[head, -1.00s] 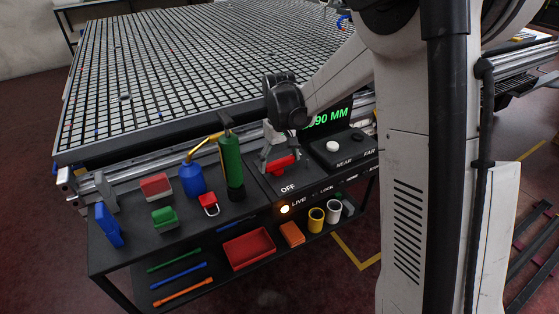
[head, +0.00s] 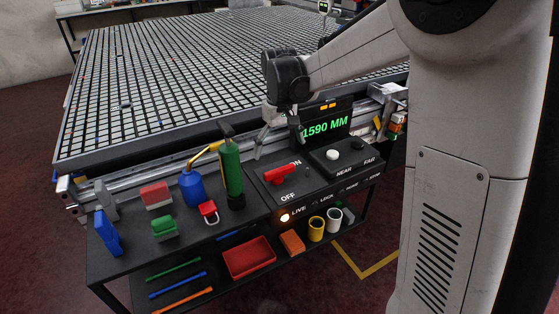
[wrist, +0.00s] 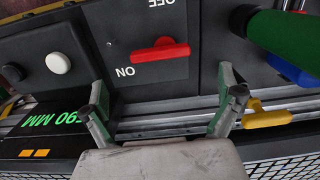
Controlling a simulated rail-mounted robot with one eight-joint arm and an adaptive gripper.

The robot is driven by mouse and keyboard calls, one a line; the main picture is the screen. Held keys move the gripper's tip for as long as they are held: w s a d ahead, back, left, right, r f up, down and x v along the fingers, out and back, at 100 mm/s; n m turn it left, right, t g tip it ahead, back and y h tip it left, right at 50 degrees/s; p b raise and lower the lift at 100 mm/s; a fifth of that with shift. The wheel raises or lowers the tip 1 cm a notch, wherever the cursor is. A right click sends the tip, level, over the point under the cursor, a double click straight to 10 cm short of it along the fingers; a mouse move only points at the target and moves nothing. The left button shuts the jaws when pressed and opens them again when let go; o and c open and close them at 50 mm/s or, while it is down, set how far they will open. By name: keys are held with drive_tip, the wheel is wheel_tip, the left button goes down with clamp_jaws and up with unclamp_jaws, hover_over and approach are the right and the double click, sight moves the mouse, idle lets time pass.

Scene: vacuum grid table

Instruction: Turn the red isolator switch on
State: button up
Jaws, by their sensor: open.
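The red isolator switch (head: 280,175) is a red handle on a dark panel at the bench's front. The handle lies crosswise, between the OFF mark on the near side and the partly hidden ON mark on the far side. In the wrist view the red handle (wrist: 158,53) lies nearly level, between OFF at the top and ON below its left end. My gripper (head: 281,146) is above and behind the switch, open and empty. In the wrist view its spread fingers (wrist: 167,92) are apart from the handle.
Left of the switch stand a green cylinder (head: 231,172), a blue bottle (head: 192,187) and a red padlock (head: 208,211). To the right is a panel with a white knob (head: 332,155). A lit lamp (head: 285,216) marked LIVE is below. The grid table (head: 200,75) lies behind.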

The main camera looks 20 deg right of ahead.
drive_tip(key=shift+r, duration=1.8)
drive_tip(key=shift+r, duration=0.1)
drive_tip(key=s+r+m+t+p, duration=0.1)
drive_tip(key=s+r+t+p, duration=0.25)
drive_tip(key=s+r, duration=0.85)
drive_tip(key=s+f+m+t+p, duration=0.1)
drive_tip(key=s+t+p, duration=0.2)
drive_tip(key=s, duration=1.2)
drive_tip(key=shift+a+f+p, duration=0.3)
drive_tip(key=shift+a+p, duration=0.15)
drive_tip(key=shift+p, duration=0.15)
drive_tip(key=shift+t, duration=0.25)
